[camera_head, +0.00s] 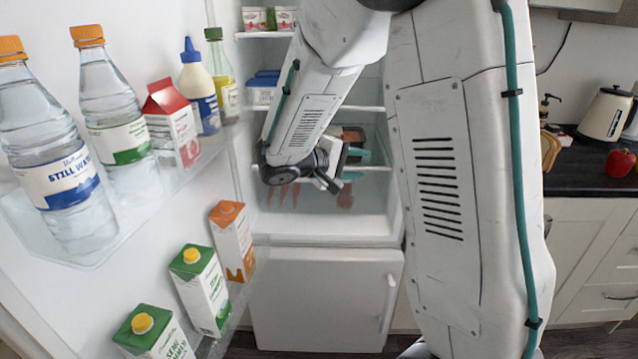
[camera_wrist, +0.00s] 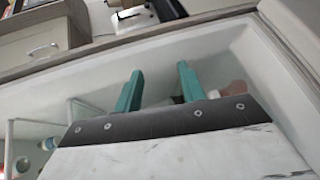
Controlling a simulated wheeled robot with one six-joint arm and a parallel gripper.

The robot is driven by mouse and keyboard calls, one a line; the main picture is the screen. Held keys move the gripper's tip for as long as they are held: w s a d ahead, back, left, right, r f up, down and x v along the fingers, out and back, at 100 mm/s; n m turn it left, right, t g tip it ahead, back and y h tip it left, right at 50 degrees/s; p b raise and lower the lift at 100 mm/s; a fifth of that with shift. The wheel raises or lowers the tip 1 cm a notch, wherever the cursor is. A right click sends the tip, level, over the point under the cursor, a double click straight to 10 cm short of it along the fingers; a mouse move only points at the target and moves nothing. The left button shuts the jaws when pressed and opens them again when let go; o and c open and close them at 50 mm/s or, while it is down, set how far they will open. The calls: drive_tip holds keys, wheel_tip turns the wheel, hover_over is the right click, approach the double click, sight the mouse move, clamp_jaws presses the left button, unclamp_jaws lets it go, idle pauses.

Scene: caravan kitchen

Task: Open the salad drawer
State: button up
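The fridge (camera_head: 262,232) stands open in the head view, with my arm reaching into its lower compartment. The salad drawer (camera_head: 300,207) seems to be the clear bin at the bottom, with orange, carrot-like shapes behind its front. My arm hides part of it, and its edges are hard to make out. My gripper (camera_head: 355,164) is at the right of the drawer area, near its top front. In the wrist view its two teal fingers (camera_wrist: 160,88) are spread apart with nothing clearly between them. I cannot tell whether they touch the drawer.
The open fridge door at left has bottle racks (camera_head: 105,245) with bottles and cartons. A shelf (camera_head: 368,108) crosses above my gripper. The closed lower door (camera_head: 325,300) is below.

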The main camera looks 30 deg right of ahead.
drive_tip(key=w+a+f+n+t, duration=0.3)
drive_tip(key=w+f+n+t, duration=0.5)
drive_tip(key=w+f, duration=0.95)
drive_tip(key=w+d+m+t, duration=0.1)
drive_tip(key=w+d+t, duration=0.1)
drive_tip(key=d, duration=0.4)
drive_tip(key=shift+w+t, duration=0.3)
drive_tip(key=shift+w, duration=0.6)
drive_tip(key=shift+m, duration=0.3)
clamp_jaws()
